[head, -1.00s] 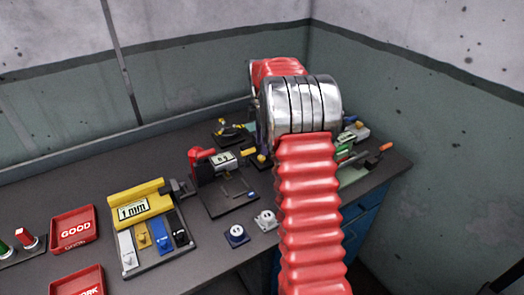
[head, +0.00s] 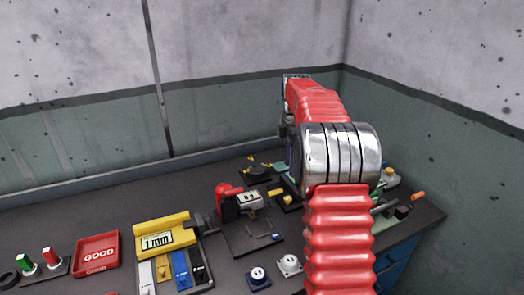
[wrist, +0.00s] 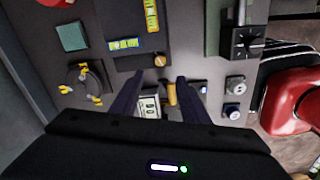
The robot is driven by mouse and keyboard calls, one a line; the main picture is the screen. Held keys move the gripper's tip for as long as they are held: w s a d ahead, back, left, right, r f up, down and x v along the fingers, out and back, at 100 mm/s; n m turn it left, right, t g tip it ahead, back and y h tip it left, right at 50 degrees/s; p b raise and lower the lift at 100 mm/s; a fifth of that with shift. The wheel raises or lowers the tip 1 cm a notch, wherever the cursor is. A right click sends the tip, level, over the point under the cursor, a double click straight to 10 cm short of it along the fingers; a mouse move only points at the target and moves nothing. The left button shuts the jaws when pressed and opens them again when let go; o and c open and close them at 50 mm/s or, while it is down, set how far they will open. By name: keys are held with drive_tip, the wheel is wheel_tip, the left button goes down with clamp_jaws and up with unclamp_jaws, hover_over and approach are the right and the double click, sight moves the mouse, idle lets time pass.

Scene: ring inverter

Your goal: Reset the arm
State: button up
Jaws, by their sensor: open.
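My arm, in red ribbed sleeves with a silver joint, reaches over the workbench (head: 130,205) in the head view. My gripper (wrist: 160,76) shows in the wrist view as two dark fingers spread apart, open with nothing held between them. It points down over the bench. A small meter with a display (wrist: 149,105) and a yellow cylinder (wrist: 172,93) show between the fingers, apparently below them. In the head view the fingertips are hidden or cannot be made out.
A yellow "1 mm" holder (head: 165,238), a red GOOD tray (head: 97,254) and a red-handled device (head: 226,202) stand on the bench. The wrist view shows a dark labelled panel (wrist: 135,58) and a black dial box (wrist: 240,42). Walls close the back and right.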

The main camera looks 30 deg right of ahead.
drive_tip(key=s+a+r+m+t, duration=0.1)
drive_tip(key=s+a+r+m, duration=0.2)
drive_tip(key=s+a+r, duration=0.45)
drive_tip(key=s+a+r+m+t, duration=0.2)
drive_tip(key=s+a+m, duration=0.25)
drive_tip(key=a, duration=0.65)
drive_tip(key=s+a+f+m+t, duration=0.1)
drive_tip(key=s+a+f+m, duration=0.2)
drive_tip(key=s, duration=0.6)
drive_tip(key=s+a+f+m+t, duration=0.1)
drive_tip(key=s+a+f+m, duration=0.2)
drive_tip(key=s+a, duration=0.4)
drive_tip(key=shift+s+a+f+m+t, duration=0.35)
drive_tip(key=shift+s+a+f, duration=0.1)
drive_tip(key=shift+s, duration=0.8)
